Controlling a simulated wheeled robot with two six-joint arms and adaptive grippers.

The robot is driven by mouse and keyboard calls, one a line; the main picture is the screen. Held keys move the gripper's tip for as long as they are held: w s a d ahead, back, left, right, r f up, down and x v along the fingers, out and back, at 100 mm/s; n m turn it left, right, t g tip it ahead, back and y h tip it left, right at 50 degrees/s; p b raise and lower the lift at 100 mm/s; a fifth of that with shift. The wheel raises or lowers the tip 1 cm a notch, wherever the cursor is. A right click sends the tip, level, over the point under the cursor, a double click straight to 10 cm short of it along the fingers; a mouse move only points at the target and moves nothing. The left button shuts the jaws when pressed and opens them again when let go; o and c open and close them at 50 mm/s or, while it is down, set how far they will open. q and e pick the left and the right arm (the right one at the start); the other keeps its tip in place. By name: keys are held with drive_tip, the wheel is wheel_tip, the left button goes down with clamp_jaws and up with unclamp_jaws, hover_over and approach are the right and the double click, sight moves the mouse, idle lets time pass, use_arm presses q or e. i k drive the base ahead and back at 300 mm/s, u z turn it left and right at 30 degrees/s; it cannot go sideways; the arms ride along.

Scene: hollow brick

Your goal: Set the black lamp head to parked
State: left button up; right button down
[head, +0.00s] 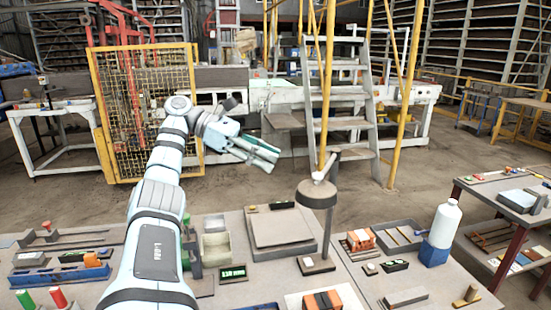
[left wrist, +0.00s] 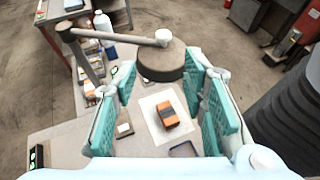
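The black lamp head (head: 317,194) is a dark round shade with a small white knob on top, carried by an arm on an upright post above the table. In the left wrist view, the lamp head (left wrist: 160,63) shows beyond and between my fingertips, with its arm (left wrist: 115,36) running left to the post. My left gripper (head: 262,153) is raised behind and to the left of the lamp head in the head view. In the left wrist view, its teal fingers (left wrist: 163,82) are spread apart with nothing between them. My right gripper is not in view.
Below the lamp lies an orange block with a dark band (left wrist: 167,115) on a white sheet. A white bottle in a blue holder (head: 442,232) stands to the right. A grey flat tray (head: 280,230) and several small parts crowd the table. Air around the lamp head is clear.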

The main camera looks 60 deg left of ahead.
sight(326, 172)
drive_tip(key=k, duration=1.5)
